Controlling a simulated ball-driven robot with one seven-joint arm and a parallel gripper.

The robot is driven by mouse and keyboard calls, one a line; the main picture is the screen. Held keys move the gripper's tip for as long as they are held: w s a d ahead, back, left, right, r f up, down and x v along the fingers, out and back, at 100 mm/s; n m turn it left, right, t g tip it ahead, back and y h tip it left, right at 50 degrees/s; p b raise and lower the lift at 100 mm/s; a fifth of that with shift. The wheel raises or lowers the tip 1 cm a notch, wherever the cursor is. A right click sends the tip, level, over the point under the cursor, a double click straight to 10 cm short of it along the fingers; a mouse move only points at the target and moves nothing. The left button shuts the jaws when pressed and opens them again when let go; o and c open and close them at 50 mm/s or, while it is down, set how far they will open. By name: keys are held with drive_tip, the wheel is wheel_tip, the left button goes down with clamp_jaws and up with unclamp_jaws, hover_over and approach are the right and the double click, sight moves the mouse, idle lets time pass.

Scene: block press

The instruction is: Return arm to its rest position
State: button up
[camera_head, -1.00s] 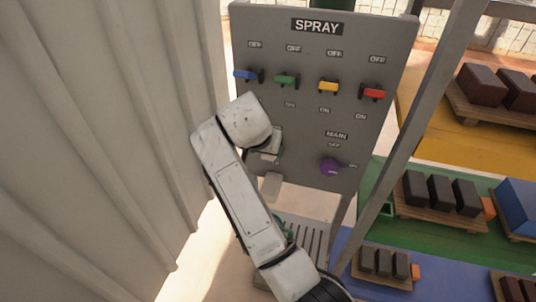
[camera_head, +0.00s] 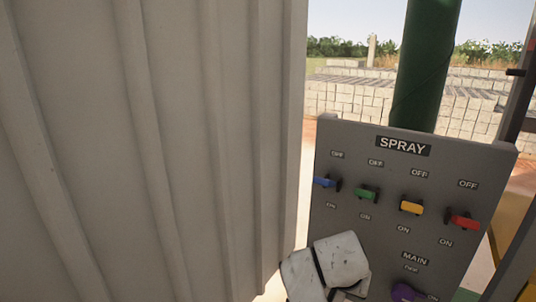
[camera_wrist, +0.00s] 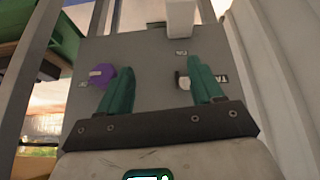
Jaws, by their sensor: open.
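My gripper (camera_wrist: 160,85) shows in the wrist view with its two green fingers apart and nothing between them. It faces the grey SPRAY panel (camera_head: 340,225). A purple knob (camera_wrist: 101,75) on the panel shows beyond the left finger; in the head view this MAIN knob (camera_head: 405,292) is cut by the bottom edge. Whether a finger touches the panel is hard to tell. In the head view only part of my white arm shows at the bottom, in front of the panel's lower left; my gripper is not visible there.
The panel carries blue (camera_head: 325,182), green (camera_head: 367,192), yellow (camera_head: 411,206) and red (camera_head: 464,221) switches. A corrugated wall (camera_head: 150,150) fills the left, close to my arm. A green post (camera_head: 424,65) stands behind the panel. Stacked pale blocks (camera_head: 350,98) lie farther back.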

drive_tip(key=s+d+f+n+g, duration=0.1)
drive_tip(key=s+d+f, duration=0.1)
drive_tip(key=s+f, duration=0.3)
drive_tip(key=s+d+f+n+y, duration=0.1)
drive_tip(key=s+d+f, duration=0.25)
drive_tip(key=s, duration=0.35)
drive_tip(key=s+d+f+n+g, duration=0.1)
drive_tip(key=s+d+f, duration=0.1)
drive_tip(key=s+f, duration=0.4)
drive_tip(key=s+f+n+g+y, duration=0.1)
drive_tip(key=s+n+y, duration=0.1)
drive_tip(key=s, duration=1.7)
drive_tip(key=shift+d+f+n+g, duration=0.2)
drive_tip(key=shift+f+n+g, duration=0.1)
drive_tip(key=shift+g, duration=0.1)
